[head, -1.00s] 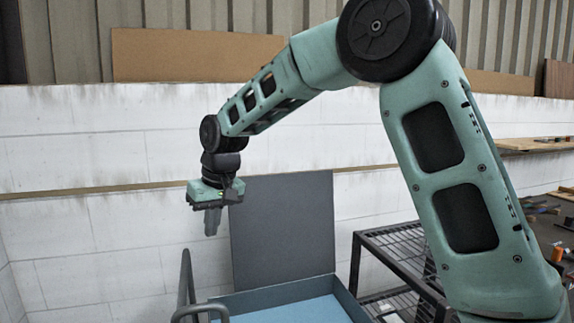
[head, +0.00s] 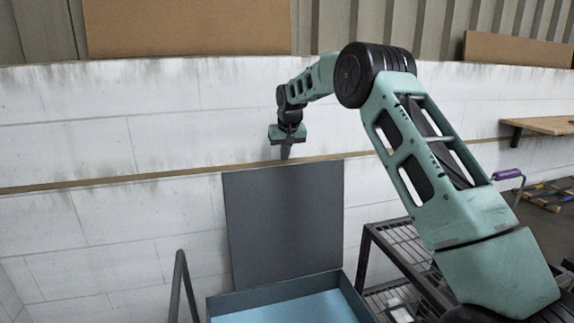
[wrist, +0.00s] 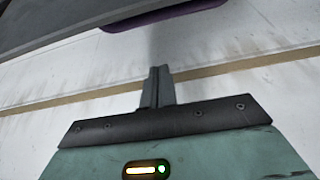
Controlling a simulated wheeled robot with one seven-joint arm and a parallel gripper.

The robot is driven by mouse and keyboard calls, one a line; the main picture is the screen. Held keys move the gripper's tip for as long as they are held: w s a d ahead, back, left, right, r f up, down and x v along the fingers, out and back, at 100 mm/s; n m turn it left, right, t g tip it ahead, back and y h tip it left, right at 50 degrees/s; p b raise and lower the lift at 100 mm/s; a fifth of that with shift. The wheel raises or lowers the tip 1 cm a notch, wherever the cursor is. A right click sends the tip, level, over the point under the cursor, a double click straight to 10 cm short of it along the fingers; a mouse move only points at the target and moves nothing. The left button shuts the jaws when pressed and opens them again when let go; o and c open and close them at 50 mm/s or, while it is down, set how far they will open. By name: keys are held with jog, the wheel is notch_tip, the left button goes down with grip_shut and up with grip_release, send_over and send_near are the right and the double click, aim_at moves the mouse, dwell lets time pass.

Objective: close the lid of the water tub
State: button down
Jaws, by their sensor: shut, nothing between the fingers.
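The water tub (head: 352,297) stands low in the head view, with a dark blue-grey rim and light blue water (head: 290,309) inside. Its flat dark grey lid (head: 285,220) stands open, nearly upright, at the back near the wall. My gripper (head: 285,157) is shut and empty, pointing down just above the lid's top edge; I cannot tell whether it touches. In the wrist view the shut fingers (wrist: 157,72) show in front of the white wall. A dark grey panel (wrist: 60,25), apparently the lid, crosses the top left, with a purple piece (wrist: 165,14) along its edge.
A white block wall (head: 110,150) runs behind the tub. A black wire shelf rack (head: 395,255) stands right of it, and a grey bent rail (head: 178,285) rises at its left. A purple-handled crank (head: 507,174) shows at the right, beyond my arm.

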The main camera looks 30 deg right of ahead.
aim_at(287, 168)
jog(key=f+p, duration=0.1)
jog(key=s+f+p, duration=0.1)
jog(key=f, duration=0.1)
jog(key=s+f+p, duration=0.1)
jog(key=shift+s+a+f, duration=0.15)
jog(key=shift+a, duration=0.2)
dwell(0.5)
